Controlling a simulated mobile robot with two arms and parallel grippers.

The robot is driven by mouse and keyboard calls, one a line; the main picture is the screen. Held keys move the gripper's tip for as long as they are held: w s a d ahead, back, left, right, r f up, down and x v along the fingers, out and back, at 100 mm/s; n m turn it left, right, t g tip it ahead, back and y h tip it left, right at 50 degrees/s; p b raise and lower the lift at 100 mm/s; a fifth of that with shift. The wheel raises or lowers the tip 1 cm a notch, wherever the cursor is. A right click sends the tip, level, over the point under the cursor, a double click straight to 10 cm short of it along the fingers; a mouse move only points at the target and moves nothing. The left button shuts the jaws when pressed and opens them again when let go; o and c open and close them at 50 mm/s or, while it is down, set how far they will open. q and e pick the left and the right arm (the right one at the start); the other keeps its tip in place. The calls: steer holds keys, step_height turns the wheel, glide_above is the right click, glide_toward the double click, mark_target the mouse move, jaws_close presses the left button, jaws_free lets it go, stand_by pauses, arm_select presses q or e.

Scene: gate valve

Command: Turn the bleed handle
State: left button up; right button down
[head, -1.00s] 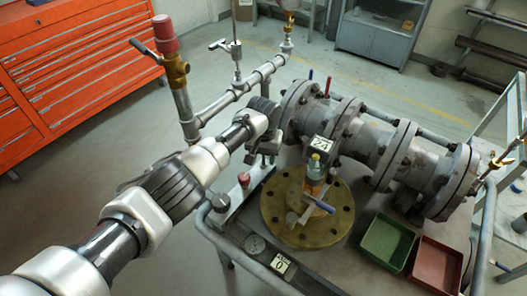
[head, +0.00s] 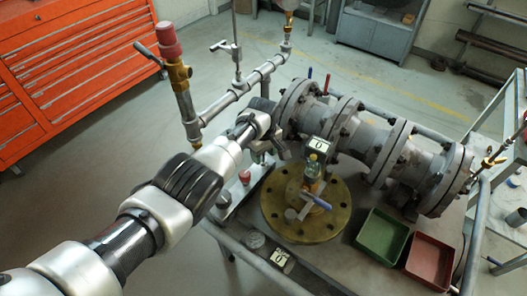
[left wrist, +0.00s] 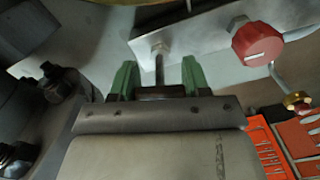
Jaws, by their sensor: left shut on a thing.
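My left gripper (head: 266,150) is low over the left end of the bench, just left of the big grey flanged pipe. In the left wrist view its green fingers (left wrist: 158,82) stand on either side of a thin metal stem (left wrist: 159,66) and are shut on it. The stem joins a nut on a pale metal plate. I cannot tell for sure that this is the bleed handle; its gripped end is largely hidden. A red knob (left wrist: 257,43) sits beside it on the plate and shows in the head view (head: 245,177). My right gripper is not in view.
The grey flanged pipe (head: 362,140) lies close right of the gripper. A yellow round flange (head: 335,222) with a blue-handled fitting stands in front. Green (head: 381,238) and red (head: 431,262) trays lie at right. A pipe with a red-topped valve (head: 180,85) rises at left.

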arm_select(q)
steer(key=shift+r+n, duration=0.1)
steer(key=shift+n, duration=0.8)
steer(key=shift+w, duration=0.1)
steer(key=o, duration=0.9)
step_height(320, 180, up, 6)
steer(key=p, duration=0.3)
steer(key=shift+f, duration=0.2)
step_height(320, 180, up, 4)
steer(key=shift+f, duration=0.1)
steer(key=shift+r, duration=0.65)
